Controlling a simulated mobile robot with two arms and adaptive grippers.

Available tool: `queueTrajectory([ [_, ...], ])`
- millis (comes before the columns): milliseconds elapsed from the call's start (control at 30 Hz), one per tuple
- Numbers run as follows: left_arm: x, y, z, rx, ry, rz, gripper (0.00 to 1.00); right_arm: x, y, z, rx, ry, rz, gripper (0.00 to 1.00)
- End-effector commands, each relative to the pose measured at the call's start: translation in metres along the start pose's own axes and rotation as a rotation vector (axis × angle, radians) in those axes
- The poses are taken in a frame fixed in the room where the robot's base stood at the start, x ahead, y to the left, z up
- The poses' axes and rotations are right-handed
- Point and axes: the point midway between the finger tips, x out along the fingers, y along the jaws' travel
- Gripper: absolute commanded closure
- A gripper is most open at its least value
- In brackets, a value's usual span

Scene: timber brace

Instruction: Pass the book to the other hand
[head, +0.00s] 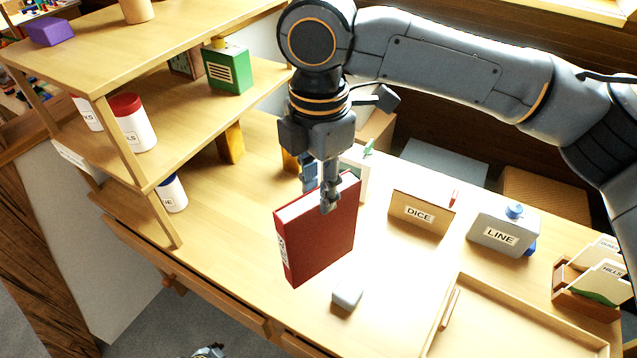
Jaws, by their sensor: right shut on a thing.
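The red book (322,237) hangs upright over the table, its white page edge up and its labelled spine facing left. My right gripper (320,196) is above it and shut on its top edge, with one finger in front of the cover. The far finger is partly hidden behind the book. A small piece of grey hardware (208,351) at the bottom edge may be my left gripper, but too little of it shows to tell its state.
A wooden shelf (190,115) with jars and a green box (228,69) stands at the left. A DICE box (421,212), a grey LINE box (503,232) and a card holder (585,291) stand at the right. A wooden tray (457,287) lies in front. A small grey block (347,294) lies near the front edge.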

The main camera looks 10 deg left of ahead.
Motion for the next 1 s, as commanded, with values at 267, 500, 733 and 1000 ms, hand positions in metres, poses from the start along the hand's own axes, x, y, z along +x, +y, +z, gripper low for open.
queueTrajectory([
  [267, 0.04, 0.09, 0.112, -0.251, -0.207, 0.013, 0.46, -0.001, 0.0, 0.0, 0.0, 0.0, 0.001, 1.0],
  [500, 0.038, 0.163, 0.159, -0.353, -0.314, 0.058, 0.46, -0.001, 0.0, 0.0, 0.0, 0.0, 0.001, 1.0],
  [733, 0.035, 0.186, 0.171, -0.378, -0.345, 0.075, 0.46, -0.001, 0.0, 0.0, 0.0, 0.0, 0.001, 1.0],
  [1000, 0.035, 0.186, 0.172, -0.378, -0.345, 0.075, 0.46, -0.001, 0.0, 0.0, 0.0, 0.0, 0.001, 1.0],
])
